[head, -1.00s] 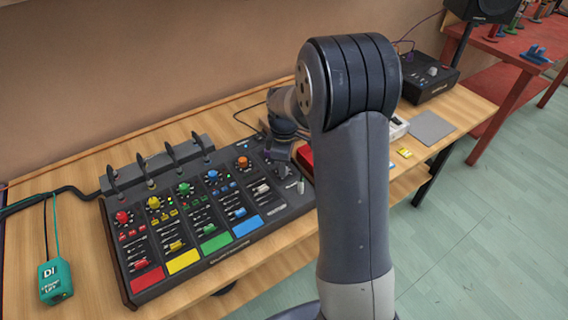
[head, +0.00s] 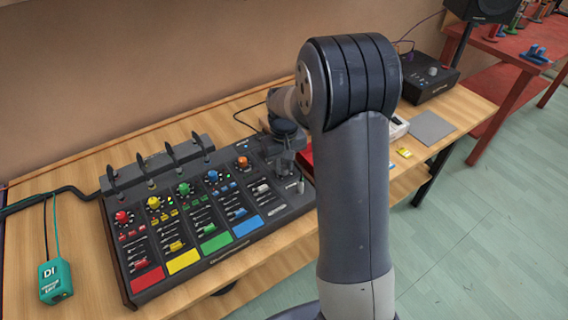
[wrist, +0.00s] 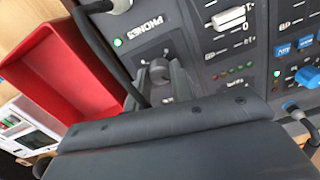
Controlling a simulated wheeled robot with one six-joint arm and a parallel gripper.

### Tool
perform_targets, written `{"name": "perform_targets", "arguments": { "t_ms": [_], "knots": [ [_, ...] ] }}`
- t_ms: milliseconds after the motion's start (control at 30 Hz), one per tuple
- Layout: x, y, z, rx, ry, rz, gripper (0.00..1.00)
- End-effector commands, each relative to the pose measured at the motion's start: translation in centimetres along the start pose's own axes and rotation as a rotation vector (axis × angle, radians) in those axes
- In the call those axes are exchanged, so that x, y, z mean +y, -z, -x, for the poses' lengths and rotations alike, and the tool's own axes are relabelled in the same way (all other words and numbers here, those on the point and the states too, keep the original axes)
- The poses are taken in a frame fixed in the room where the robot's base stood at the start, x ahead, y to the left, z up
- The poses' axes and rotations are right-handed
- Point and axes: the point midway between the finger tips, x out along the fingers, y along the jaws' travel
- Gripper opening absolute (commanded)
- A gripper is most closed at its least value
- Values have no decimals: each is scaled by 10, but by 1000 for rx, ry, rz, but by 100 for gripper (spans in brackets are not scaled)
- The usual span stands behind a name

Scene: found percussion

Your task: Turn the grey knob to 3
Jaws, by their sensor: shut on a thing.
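A grey knob (wrist: 160,71) sits on the dark mixer panel (wrist: 150,45), just below the PHONES label in the wrist view. My gripper (wrist: 160,78) has one finger on each side of this knob and is shut on it. The scale marks around the knob are too small or covered to read, so its setting cannot be told. In the head view the mixer (head: 215,250) lies on the wooden table, and my wrist is over its right end, hiding the knob.
A red tray (wrist: 62,75) stands beside the mixer, close to my gripper. A black cable (wrist: 105,60) runs between them. Coloured knobs and faders fill the mixer's left part. A black box with another grey knob (head: 432,71) stands farther right. A teal DI box (head: 55,281) lies at left.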

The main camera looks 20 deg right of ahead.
Motion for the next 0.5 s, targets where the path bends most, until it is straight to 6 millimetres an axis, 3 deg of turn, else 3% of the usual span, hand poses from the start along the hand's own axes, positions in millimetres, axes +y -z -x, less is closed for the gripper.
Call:
{"name": "perform_targets", "arguments": {
  "t_ms": [500],
  "knots": [
    [0, 0, 1, 2, 0, -445, 0]
  ]
}}
